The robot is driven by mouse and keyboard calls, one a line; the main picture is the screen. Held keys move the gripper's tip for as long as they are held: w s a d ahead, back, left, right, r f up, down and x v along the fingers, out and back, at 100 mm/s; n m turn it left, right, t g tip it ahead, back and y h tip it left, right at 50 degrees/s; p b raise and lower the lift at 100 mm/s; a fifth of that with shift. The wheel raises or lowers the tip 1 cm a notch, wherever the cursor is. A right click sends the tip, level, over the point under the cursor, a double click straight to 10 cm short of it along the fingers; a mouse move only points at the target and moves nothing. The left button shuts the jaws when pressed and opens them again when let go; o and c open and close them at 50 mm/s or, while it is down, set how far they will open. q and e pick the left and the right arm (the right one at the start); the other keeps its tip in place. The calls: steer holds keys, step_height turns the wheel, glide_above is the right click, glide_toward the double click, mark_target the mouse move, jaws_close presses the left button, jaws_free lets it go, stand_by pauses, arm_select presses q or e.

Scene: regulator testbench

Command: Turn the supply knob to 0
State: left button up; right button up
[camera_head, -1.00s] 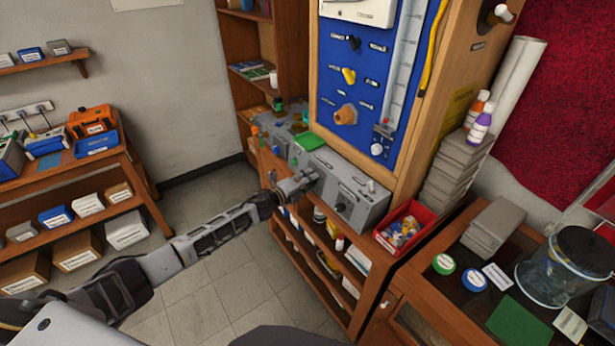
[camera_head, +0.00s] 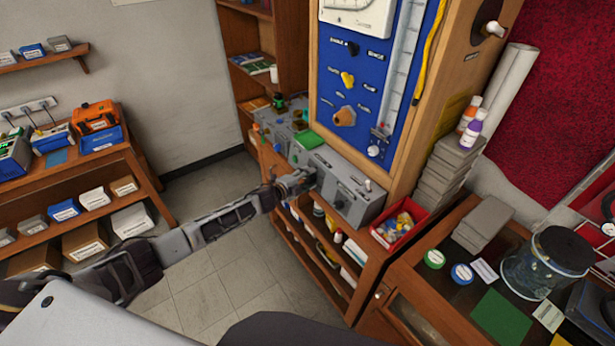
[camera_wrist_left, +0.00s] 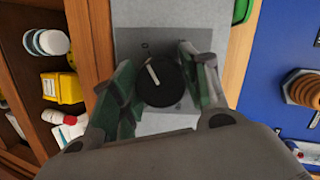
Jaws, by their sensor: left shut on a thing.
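The supply knob (camera_wrist_left: 162,84) is round and black with a white pointer line, set on the face of a grey metal box (camera_wrist_left: 190,42). In the left wrist view the pointer is tilted toward the upper left, and faint marks show on the plate above it. My left gripper (camera_wrist_left: 160,88) has one finger on each side of the knob and is shut on it. In the head view the left gripper (camera_head: 306,181) is at the front of the grey box (camera_head: 345,185), and it hides the knob there. My right gripper is not in view.
Open shelves (camera_head: 315,250) lie below. The floor at left is clear.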

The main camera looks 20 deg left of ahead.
arm_select(q)
steer(key=shift+a, duration=0.1)
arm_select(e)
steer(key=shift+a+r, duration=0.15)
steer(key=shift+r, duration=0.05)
arm_select(q)
steer(key=shift+n, duration=0.3)
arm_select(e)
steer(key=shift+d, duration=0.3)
arm_select(q)
steer(key=o, duration=1)
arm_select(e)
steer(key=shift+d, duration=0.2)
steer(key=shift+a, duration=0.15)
arm_select(q)
steer(key=shift+s, duration=0.2)
steer(key=shift+v, duration=5.8)
steer(key=shift+a, duration=0.1)
